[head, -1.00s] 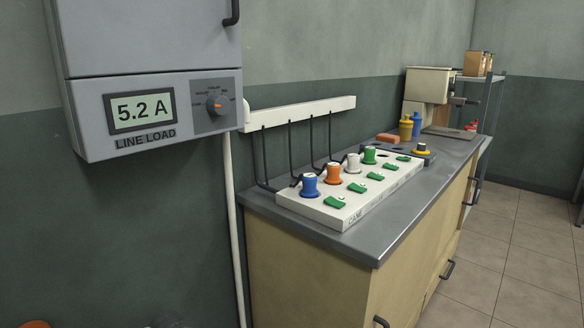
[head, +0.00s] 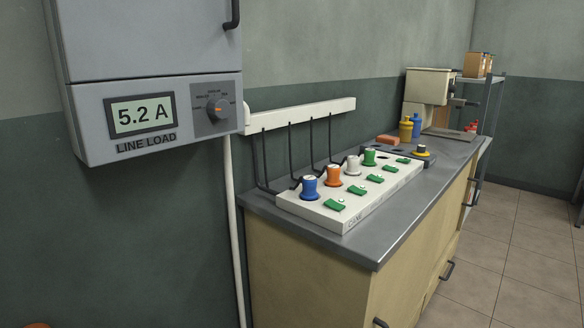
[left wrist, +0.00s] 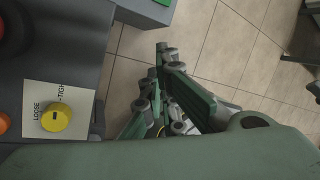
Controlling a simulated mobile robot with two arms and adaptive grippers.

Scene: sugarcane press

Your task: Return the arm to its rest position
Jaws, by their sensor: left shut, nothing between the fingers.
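My left gripper (left wrist: 155,88) shows in the left wrist view with green links and grey joints. Its fingers are shut with nothing between them. It hangs in the air over the tiled floor, to the right of a dark panel with a yellow knob (left wrist: 57,118) on a LOOSE–TIGHT plate, and touches nothing that I can see. A large green part of my arm fills the bottom of that view. Neither gripper shows in the head view, and my right gripper is in no view.
The head view shows a grey cabinet (head: 90,40) reading 5.2 A and a counter (head: 374,247). On the counter is a white switch board (head: 352,220) with coloured plugs and green switches. Bottles and a press stand farther back. The tiled floor (head: 520,240) at right is clear.

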